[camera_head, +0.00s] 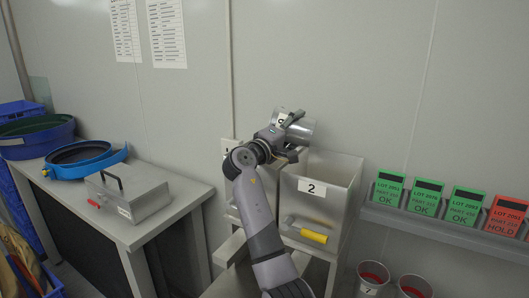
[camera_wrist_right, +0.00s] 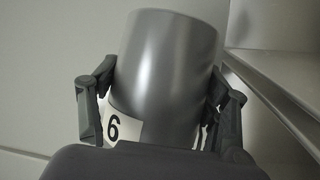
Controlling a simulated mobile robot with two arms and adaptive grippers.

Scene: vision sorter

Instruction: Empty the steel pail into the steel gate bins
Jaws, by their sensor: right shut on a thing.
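A steel pail (camera_head: 300,128) is tilted over on its side above the steel gate bins in the head view. My right gripper (camera_head: 288,140) is shut on it. The right wrist view shows the pail (camera_wrist_right: 170,75) between the two fingers (camera_wrist_right: 160,115), with a white label reading 6 low on its wall. Its contents cannot be seen. Gate bin 2 (camera_head: 337,172) stands below and right of the pail. A second gate bin (camera_head: 230,150) on the left is partly hidden by my arm. My left gripper is not in view.
A yellow-handled tool (camera_head: 312,235) is at the front of bin 2. A grey table (camera_head: 140,232) at left holds a metal box (camera_head: 128,195) and a blue ring (camera_head: 85,160). Green and red lot cards (camera_head: 424,197) stand on a rail at right, above red-lined pails (camera_head: 373,275).

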